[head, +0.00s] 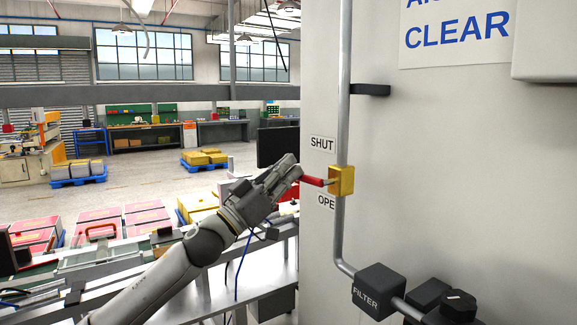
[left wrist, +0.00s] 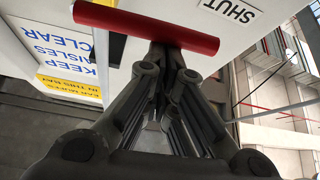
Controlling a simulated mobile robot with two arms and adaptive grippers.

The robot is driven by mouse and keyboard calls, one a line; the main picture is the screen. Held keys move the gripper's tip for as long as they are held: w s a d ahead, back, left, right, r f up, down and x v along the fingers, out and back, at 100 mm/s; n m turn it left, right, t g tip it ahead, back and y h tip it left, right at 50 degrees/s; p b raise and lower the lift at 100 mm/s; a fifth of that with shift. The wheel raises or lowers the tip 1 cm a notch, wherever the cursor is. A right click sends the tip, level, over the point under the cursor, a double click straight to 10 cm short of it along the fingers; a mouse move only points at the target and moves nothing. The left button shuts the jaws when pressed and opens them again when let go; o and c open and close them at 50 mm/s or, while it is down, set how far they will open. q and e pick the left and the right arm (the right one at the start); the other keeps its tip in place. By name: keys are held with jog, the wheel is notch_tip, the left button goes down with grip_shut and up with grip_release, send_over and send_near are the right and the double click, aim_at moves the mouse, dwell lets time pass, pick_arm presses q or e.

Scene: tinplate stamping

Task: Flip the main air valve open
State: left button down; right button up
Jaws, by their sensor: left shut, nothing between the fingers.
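The main air valve has a yellow body (head: 341,180) on a vertical grey pipe against the pale cabinet wall. Its red handle (head: 314,181) points left, roughly level, between the SHUT label (head: 321,143) above and the partly hidden OPEN label (head: 326,202) below. My left gripper (head: 296,168) is shut and empty, its tips at the handle's outer end. In the left wrist view, the red handle (left wrist: 130,24) lies across the front of the closed fingertips (left wrist: 167,50); I cannot tell whether they touch. My right gripper is out of view.
A black pipe bracket (head: 370,90) is above the valve. A black filter block (head: 379,290) and a dark knob (head: 458,305) are lower right. A bench with rails (head: 130,262) runs below my left arm. A dark panel (head: 277,146) stands behind the gripper.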

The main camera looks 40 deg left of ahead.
pick_arm(q)
jog(key=s+d+f+n+y+p, duration=0.1)
jog(key=d+f+n+y+p, duration=0.2)
jog(key=f+n+y, duration=0.3)
jog(key=shift+s+d+f+n+y+p, duration=0.35)
jog(key=shift+d+f+n, duration=0.45)
jog(key=shift+f+n, duration=0.9)
jog(key=shift+r+n, duration=0.3)
